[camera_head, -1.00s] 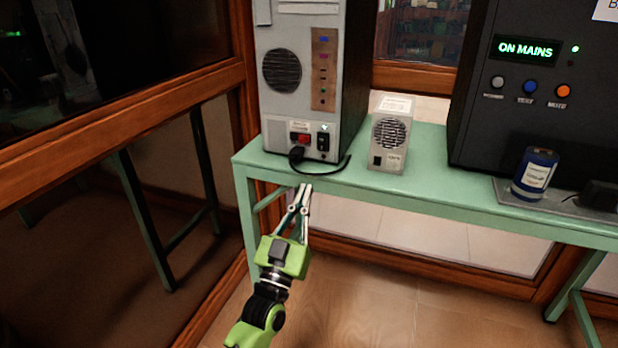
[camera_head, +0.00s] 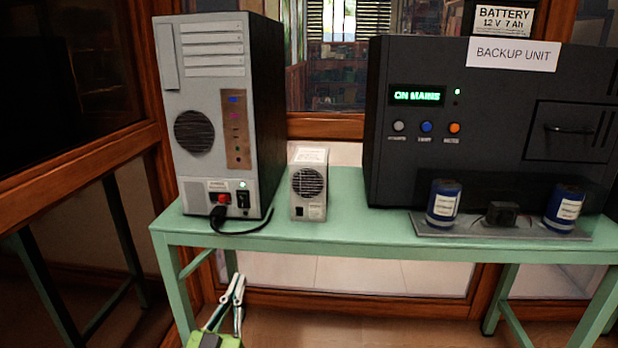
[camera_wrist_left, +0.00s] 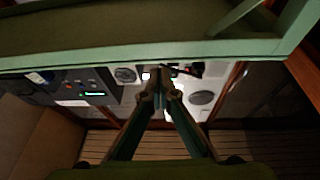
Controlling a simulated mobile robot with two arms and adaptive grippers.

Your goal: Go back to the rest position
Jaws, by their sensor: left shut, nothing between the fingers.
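My left gripper (camera_head: 238,288) is low in the head view, below the front edge of the green table (camera_head: 330,232) at its left end. Its fingers point up and are shut with nothing between them. In the left wrist view the gripper (camera_wrist_left: 160,88) also shows shut, its fingertips together in the middle, with the table edge (camera_wrist_left: 140,56) across the top. The green gripper body is cut off at the bottom of the head view. My right gripper is not in view.
A grey computer tower (camera_head: 215,110) with a black cable stands on the table's left end. Beside it are a small grey vented unit (camera_head: 309,185) and a black backup unit (camera_head: 490,130). Blue cylinders (camera_head: 444,204) stand on a plate in front. A wood-framed glass panel is at left.

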